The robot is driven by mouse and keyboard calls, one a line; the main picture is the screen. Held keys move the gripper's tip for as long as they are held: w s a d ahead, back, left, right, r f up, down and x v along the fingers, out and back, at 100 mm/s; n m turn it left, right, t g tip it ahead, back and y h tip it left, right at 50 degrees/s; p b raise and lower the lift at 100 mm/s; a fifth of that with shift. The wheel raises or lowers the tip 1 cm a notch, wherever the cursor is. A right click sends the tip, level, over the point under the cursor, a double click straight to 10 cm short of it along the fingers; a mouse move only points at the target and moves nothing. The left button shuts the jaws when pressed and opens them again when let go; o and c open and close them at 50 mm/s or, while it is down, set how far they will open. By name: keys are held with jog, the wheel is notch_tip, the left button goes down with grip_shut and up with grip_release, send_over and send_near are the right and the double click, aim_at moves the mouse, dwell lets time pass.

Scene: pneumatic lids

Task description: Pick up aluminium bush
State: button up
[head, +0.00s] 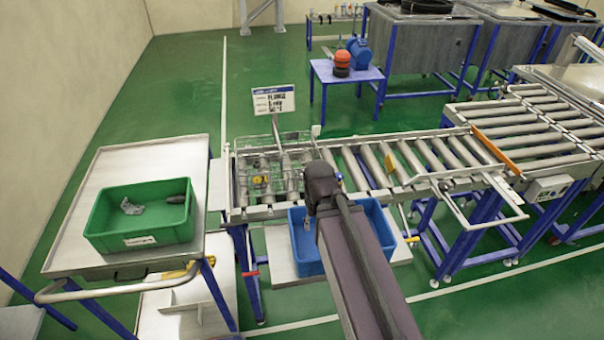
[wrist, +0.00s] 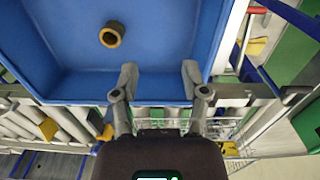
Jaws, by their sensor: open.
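In the wrist view a short, hollow, brass-coloured ring with a dark bore, which looks like the bush (wrist: 112,34), lies on the floor of a blue bin (wrist: 60,88). My gripper (wrist: 157,75) is open and empty, its two fingers reaching over the bin's rim, apart from the ring, which is up and to the left of them. In the head view my arm and gripper (head: 307,220) are over the blue bin (head: 375,218) below the roller conveyor. The arm hides much of the bin, and the ring cannot be seen there.
A green bin (head: 140,240) with a few grey parts stands on the metal table (head: 75,240) at left. A wire basket (head: 262,180) with small yellow parts sits on the roller conveyor (head: 425,155), close to my gripper. A sign (head: 273,99) stands behind it.

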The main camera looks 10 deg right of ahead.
jog(key=shift+d, duration=0.35)
jog(key=shift+o, duration=2.4)
jog(key=shift+w+d+r, duration=0.1)
jog(key=shift+w, duration=0.1)
jog(key=w+r+n+p, duration=0.1)
jog(key=w+r+p, duration=0.2)
jog(key=w, duration=1)
jog(key=w+d+r+n+t+p, duration=0.1)
jog(key=w+r+p, duration=0.2)
jog(key=w, duration=1.1)
jog(key=shift+r+p, duration=0.4)
jog(key=shift+p, duration=0.05)
jog(key=shift+d+f, duration=0.1)
jog(key=f+b, duration=0.5)
jog(key=w+f+b, duration=0.1)
jog(key=f+b, duration=0.1)
jog(key=b, duration=0.1)
jog(key=shift+f, duration=0.4)
jog(key=shift+f+b, duration=0.3)
